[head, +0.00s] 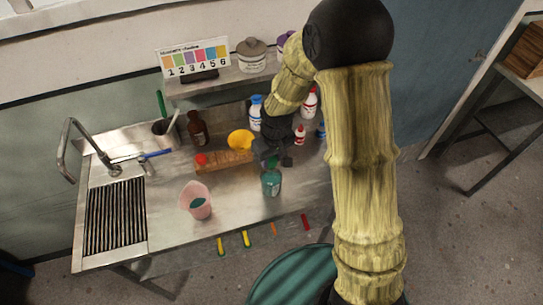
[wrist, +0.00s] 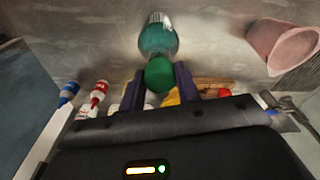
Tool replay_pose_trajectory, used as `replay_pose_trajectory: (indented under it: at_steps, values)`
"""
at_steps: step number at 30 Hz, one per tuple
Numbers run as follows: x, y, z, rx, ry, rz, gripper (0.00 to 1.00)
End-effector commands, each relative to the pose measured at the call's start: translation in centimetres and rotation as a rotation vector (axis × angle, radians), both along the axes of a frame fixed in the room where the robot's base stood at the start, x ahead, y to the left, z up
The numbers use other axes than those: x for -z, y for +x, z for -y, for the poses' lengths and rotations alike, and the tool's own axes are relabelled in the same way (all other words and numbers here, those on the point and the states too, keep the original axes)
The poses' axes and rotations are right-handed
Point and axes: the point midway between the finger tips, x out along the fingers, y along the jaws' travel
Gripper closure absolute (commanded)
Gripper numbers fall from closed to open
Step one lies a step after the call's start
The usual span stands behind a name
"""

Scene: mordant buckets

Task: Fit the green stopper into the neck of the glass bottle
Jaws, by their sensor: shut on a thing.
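The glass bottle (head: 271,184), tinted blue-green, stands upright on the steel counter (head: 240,205) in the head view. My gripper (head: 276,160) is just above and behind it. In the wrist view the green stopper (wrist: 159,74) sits between the two dark fingers of my gripper (wrist: 161,80), which is shut on it. The bottle (wrist: 158,36) shows right beyond the stopper, and the stopper overlaps its near end. The neck is hidden behind the stopper there, so I cannot tell whether they touch or the stopper is in the neck.
A pink beaker (head: 196,202) stands at the front left. Behind the bottle are a wooden rack (head: 232,160), a yellow bowl (head: 241,139), a brown bottle (head: 197,127) and several white bottles. The sink tap (head: 70,140) is far left. The counter between beaker and bottle is clear.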

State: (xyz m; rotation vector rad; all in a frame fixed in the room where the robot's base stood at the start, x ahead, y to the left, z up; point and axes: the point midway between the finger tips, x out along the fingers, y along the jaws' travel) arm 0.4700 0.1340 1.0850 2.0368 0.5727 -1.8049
Motion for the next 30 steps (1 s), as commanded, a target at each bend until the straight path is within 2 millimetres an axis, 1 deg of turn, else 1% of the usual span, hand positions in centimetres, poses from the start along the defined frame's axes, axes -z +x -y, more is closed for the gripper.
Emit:
replay_pose_trajectory:
  at_steps: [3,12,13,16,26,30]
  values:
    - [0.31,0.00,0.00,0.000,0.000,0.000,0.89]
    - [0.29,0.00,0.00,0.000,0.000,0.000,0.89]
    - [0.29,0.00,0.00,0.000,0.000,0.000,0.62]
    - [0.29,0.00,0.00,0.000,0.000,0.000,0.42]
    - [0.17,0.01,0.00,0.000,0.001,0.001,0.42]
    - [-0.62,-0.01,0.04,0.000,0.001,0.003,0.42]
